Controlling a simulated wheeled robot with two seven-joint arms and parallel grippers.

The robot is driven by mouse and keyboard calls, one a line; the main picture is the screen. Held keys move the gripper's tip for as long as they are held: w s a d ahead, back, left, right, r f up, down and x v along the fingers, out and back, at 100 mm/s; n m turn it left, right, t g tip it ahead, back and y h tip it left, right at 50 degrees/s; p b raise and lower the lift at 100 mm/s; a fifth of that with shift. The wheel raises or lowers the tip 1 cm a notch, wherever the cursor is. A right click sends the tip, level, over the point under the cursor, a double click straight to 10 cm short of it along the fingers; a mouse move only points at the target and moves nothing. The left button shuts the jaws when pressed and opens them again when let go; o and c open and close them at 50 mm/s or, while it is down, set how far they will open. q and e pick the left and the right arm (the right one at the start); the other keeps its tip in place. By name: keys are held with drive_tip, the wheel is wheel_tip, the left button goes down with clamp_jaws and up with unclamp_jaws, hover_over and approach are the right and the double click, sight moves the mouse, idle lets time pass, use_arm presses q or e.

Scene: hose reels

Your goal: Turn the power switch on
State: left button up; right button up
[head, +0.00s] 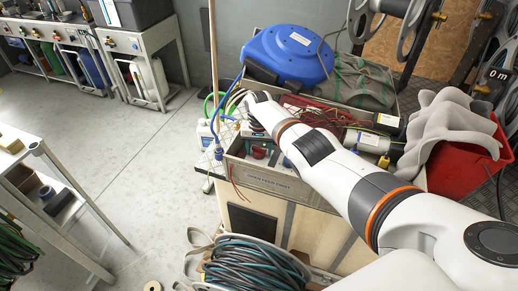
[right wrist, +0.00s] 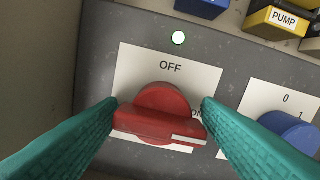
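The power switch is a red rotary knob (right wrist: 160,112) on a white plate (right wrist: 135,62) marked OFF at the top. The word ON shows partly at the right, behind my finger. The knob's handle lies nearly level, and its white mark points right, slightly down. My right gripper (right wrist: 159,104) is open, with one teal finger at each end of the handle. I cannot tell whether they touch it. In the head view the gripper (head: 254,128) is over the panel in the grey tray, and the red knob (head: 259,151) shows below it. My left gripper is not in view.
A green lamp (right wrist: 179,38) is lit above the plate. A blue knob (right wrist: 290,132) marked 0 and 1 sits close to the right finger. A yellow PUMP block (right wrist: 284,20) is at the top right. A blue hose reel (head: 291,52) and red bin (head: 466,160) stand around the tray.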

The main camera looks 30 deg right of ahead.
sight(259, 148)
drive_tip(key=shift+r, duration=0.2)
wheel_tip(259, 148, up, 4)
drive_tip(key=p, duration=0.2)
drive_tip(key=shift+r+p, duration=0.15)
drive_tip(key=shift+p, duration=0.2)
wheel_tip(259, 148, up, 7)
drive_tip(key=shift+r, duration=0.15)
